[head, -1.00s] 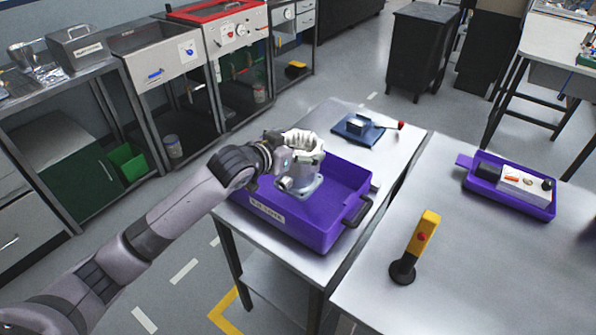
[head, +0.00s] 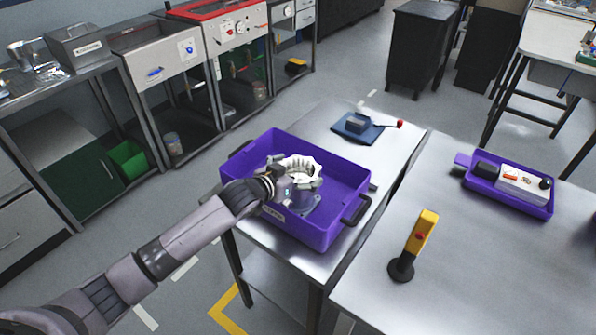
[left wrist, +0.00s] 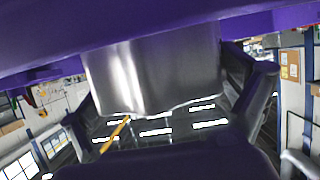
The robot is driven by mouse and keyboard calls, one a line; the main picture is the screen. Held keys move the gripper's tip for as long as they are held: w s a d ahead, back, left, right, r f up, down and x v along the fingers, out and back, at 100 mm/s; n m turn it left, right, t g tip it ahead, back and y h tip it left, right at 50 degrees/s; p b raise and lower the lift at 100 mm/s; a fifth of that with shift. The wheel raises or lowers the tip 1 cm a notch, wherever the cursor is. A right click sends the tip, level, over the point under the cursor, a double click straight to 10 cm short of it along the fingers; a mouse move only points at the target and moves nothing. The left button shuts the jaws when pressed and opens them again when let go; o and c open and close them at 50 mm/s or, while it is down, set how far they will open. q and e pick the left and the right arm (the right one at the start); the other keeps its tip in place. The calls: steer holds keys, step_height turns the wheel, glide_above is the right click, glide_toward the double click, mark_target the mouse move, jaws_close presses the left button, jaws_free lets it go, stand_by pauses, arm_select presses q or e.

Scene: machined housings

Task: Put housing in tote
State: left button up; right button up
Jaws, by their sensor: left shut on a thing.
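The housing (head: 305,169) is a pale metal casting with a round, toothed-looking rim and a flanged base. It is inside the purple tote (head: 347,182), low between the walls. Whether its base touches the tote floor I cannot tell. My left gripper (head: 282,186) is shut on the housing from its left side. In the left wrist view the smooth metal of the housing (left wrist: 155,70) fills the space between the fingers, and a purple tote wall (left wrist: 150,25) crosses the top. My right gripper is not in view.
The tote stands on a metal table. On the table at right stand a yellow pendant (head: 422,235) and a purple tray (head: 508,203) with parts. A black handle (head: 356,210) sticks out from the tote's right.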

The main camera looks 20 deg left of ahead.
arm_select(q)
steer(key=shift+r, duration=0.15)
steer(key=o, duration=1.6)
steer(key=shift+f, duration=0.25)
steer(key=shift+r, duration=0.2)
steer(key=shift+b+v, duration=0.8)
steer(key=shift+v, duration=5.2)
